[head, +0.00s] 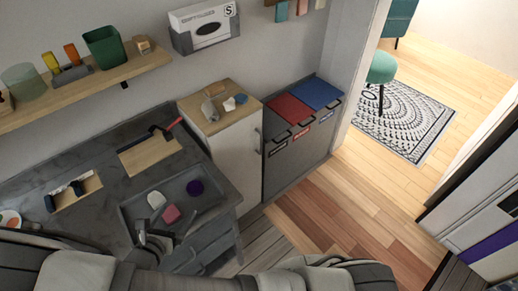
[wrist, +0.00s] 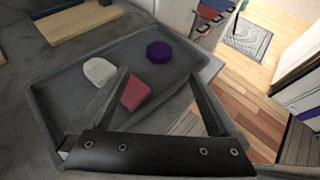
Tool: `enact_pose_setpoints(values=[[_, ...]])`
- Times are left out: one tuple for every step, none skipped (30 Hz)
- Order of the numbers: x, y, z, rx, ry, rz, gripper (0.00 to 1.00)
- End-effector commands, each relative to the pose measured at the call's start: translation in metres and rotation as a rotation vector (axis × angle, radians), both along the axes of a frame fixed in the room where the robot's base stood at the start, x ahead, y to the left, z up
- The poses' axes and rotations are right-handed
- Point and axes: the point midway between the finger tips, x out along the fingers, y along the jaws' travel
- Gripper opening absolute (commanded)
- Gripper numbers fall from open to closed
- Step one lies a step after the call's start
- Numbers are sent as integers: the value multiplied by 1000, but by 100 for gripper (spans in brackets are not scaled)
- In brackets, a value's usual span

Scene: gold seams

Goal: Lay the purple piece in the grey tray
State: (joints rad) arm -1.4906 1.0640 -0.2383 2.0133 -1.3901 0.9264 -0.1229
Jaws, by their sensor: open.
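The purple piece (head: 195,187) is a small flat disc-like block. It lies in the grey tray (head: 128,207) on the dark worktop, towards the right far side. In the wrist view the purple piece (wrist: 160,51) lies on the floor of the tray (wrist: 52,107), inside its far rim. My gripper (wrist: 159,75) is open and empty above the tray, its fingers spread and pointing towards the purple piece, apart from it. A white piece (wrist: 99,71) and a pink piece (wrist: 135,93) also lie in the tray. The left finger partly covers the pink piece.
A wooden board (head: 150,156) with a red-handled tool lies behind the tray. Another board (head: 75,192) with tools is at left. A white cabinet (head: 232,150) and bins with red and blue lids (head: 318,92) stand to the right. A shelf (head: 70,92) hangs above the worktop.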

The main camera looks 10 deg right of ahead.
Motion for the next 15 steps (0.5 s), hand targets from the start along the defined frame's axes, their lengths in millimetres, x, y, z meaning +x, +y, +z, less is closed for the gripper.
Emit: enact_pose_setpoints(values=[[1, -1, 2, 5, 0, -8, 97], [2, -2, 4, 13, 1, -19, 97], [5, -5, 8, 28, 2, -43, 97], [8, -9, 13, 43, 3, -68, 97], [11, -13, 19, 63, 5, -98, 97], [15, -20, 28, 96, 8, -149, 97], [20, -26, 36, 125, 10, -195, 97], [24, -34, 44, 156, 12, -243, 97], [29, -45, 56, 201, 14, -314, 97], [32, -54, 65, 236, 16, -369, 97], [35, -62, 74, 272, 17, -425, 97], [39, -74, 86, 319, 18, -496, 97], [41, -83, 95, 355, 18, -550, 97], [43, -92, 103, 391, 18, -603, 97], [44, -104, 114, 438, 17, -673, 97]])
